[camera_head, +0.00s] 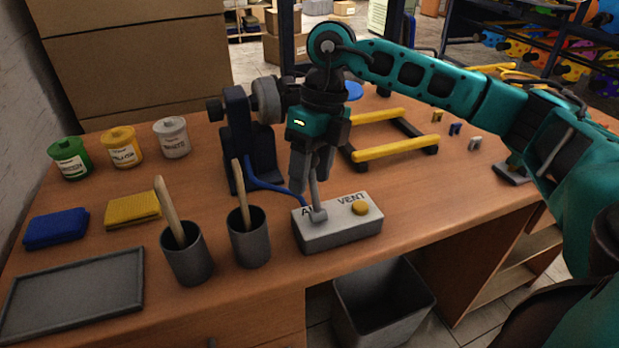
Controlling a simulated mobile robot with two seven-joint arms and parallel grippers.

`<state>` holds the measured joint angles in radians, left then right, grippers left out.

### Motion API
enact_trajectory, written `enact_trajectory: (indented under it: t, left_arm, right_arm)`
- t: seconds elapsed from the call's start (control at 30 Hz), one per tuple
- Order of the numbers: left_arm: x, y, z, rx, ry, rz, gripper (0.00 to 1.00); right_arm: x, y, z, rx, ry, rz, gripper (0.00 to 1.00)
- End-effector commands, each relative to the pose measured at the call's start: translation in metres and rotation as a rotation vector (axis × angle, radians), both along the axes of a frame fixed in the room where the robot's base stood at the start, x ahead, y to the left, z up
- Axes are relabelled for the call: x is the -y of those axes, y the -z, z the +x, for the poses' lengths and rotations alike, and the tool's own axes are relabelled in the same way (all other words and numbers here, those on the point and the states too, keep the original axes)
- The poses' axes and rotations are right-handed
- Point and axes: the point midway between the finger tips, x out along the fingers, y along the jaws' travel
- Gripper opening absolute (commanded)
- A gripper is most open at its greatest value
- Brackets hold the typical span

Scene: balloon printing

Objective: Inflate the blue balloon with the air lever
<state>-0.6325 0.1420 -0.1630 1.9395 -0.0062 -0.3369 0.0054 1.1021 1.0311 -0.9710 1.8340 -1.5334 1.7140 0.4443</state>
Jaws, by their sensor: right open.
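The grey control box (340,233) sits near the table's front edge, with "VENT" lettering and a yellow button (360,208) on top. The air lever (318,214) stands up from the box's left part, beside partly hidden lettering. My right gripper (311,182) points down over the lever, its fingers open around or just in front of the upper shaft; I cannot tell whether they touch it. A blue round thing, likely the blue balloon (353,91), shows behind my right wrist and is mostly hidden. My left gripper is out of view.
A dark stand (238,130) with a blue hose (270,187) is left of the gripper. Two grey cups (187,263) (249,246) with wooden handles stand left of the box. A yellow-barred frame (396,148) lies behind. A bin (385,312) stands below the table edge.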

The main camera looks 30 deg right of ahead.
Motion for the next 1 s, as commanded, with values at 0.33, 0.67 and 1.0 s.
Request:
enact_trajectory:
  t: [0.33, 0.67, 1.0]
  left_arm:
    - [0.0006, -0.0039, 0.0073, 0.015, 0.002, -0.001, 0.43]
    - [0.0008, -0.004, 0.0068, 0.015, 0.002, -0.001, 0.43]
    - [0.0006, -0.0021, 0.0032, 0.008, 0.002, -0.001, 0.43]
  right_arm:
    - [-0.0039, 0.0145, -0.0013, 0.0, -0.002, 0.0, 0.56]
    - [-0.0038, 0.0143, -0.0011, 0.0, -0.002, 0.001, 0.37]
    - [-0.0037, 0.014, -0.001, 0.001, -0.001, 0.0, 0.04]
